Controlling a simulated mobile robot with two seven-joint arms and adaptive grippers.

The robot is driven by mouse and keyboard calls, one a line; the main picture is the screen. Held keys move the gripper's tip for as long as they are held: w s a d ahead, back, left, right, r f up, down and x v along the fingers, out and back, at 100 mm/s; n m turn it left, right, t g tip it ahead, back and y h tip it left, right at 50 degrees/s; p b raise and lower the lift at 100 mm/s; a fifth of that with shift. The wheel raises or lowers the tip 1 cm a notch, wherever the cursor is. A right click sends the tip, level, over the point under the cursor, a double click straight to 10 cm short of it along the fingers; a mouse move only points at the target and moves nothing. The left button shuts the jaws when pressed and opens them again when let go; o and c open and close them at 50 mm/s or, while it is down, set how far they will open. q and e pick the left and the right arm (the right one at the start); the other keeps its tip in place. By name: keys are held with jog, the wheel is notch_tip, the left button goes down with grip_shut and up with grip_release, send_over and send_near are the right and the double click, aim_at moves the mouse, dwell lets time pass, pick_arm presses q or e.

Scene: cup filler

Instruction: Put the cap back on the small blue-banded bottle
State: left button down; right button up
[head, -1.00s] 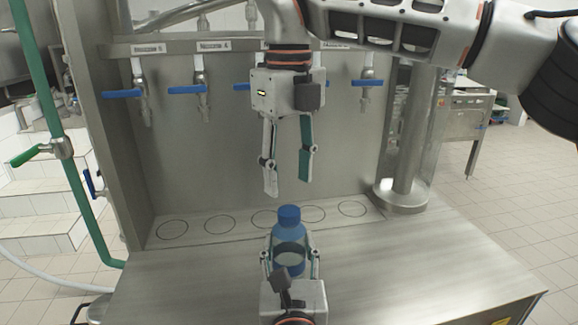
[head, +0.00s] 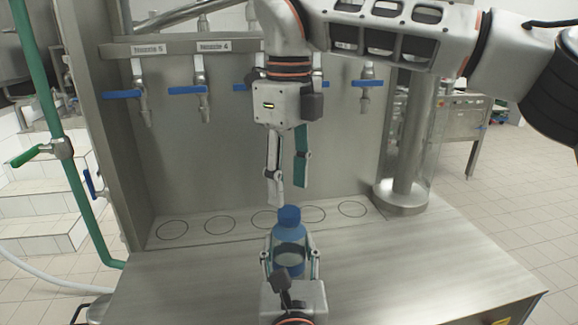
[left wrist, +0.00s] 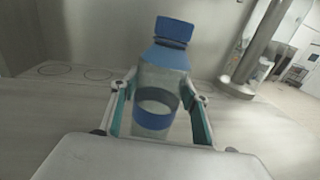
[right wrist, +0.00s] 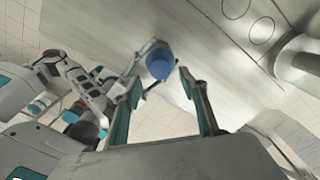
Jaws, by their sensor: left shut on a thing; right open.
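The clear bottle with a blue band (head: 289,257) stands upright near the front of the steel counter. It also shows in the left wrist view (left wrist: 157,122). My left gripper (head: 289,240) is shut around its body, one finger on each side. The blue cap (head: 289,215) sits on top of the bottle, as it does in the left wrist view (left wrist: 174,30). I cannot tell whether it is screwed tight. My right gripper (head: 288,194) points down just above the cap, open and empty. In the right wrist view the cap (right wrist: 160,66) lies just beyond its parted fingertips.
Behind stands a steel panel with several blue-handled nozzles (head: 203,90). Marked circles (head: 220,224) line the back of the counter (head: 420,265). A steel column (head: 403,150) rises at the back right. The counter is clear on both sides of the bottle.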

aim_at(289, 211)
jog(key=shift+f, duration=2.55)
jog(key=shift+c, duration=0.4)
jog(key=c, duration=1.1)
jog(key=o, duration=1.3)
notch_tip(289, 211, up, 12)
jog(key=shift+r, duration=0.1)
